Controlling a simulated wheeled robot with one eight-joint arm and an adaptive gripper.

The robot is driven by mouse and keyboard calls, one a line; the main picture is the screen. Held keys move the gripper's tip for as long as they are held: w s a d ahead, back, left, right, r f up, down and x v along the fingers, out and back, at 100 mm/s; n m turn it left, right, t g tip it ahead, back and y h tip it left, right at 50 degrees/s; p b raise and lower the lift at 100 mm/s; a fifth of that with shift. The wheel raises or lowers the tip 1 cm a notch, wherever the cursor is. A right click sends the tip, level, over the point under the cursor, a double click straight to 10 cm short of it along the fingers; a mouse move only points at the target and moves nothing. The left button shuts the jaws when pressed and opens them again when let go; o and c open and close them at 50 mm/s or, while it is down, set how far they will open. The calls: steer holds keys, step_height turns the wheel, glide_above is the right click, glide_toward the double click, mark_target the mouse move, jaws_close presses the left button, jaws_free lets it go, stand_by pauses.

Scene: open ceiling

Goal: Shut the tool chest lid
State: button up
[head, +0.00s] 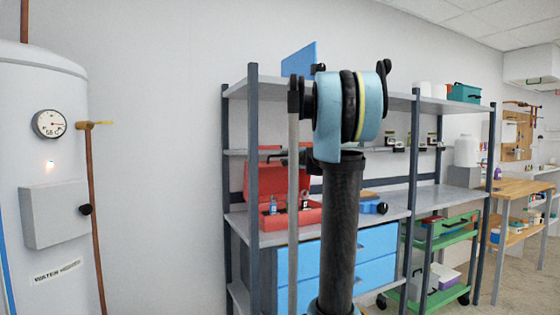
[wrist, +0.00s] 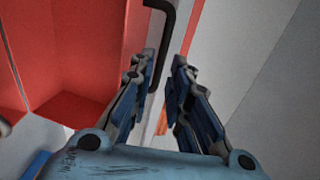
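The red tool chest (head: 288,220) sits on the middle shelf in the head view. Its lid (head: 260,180) stands raised at the back, partly hidden by my arm. In the wrist view the red lid (wrist: 75,45) fills the upper left, with a dark curved handle (wrist: 169,45) at its right edge. My gripper (wrist: 164,60) is open in the wrist view, its two fingers apart. The handle's lower end lies near the fingertips; I cannot tell whether they touch. In the head view my arm mostly hides the gripper.
A grey shelf rack (head: 253,190) surrounds the chest, with an upright post at its left. Blue drawers (head: 375,255) are below. A green cart (head: 440,232) stands to the right. A water heater (head: 45,170) is at the left.

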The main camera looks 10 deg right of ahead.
mark_target(281, 156)
steer(key=shift+x, duration=3.55)
steer(key=shift+s, duration=0.1)
jaws_close()
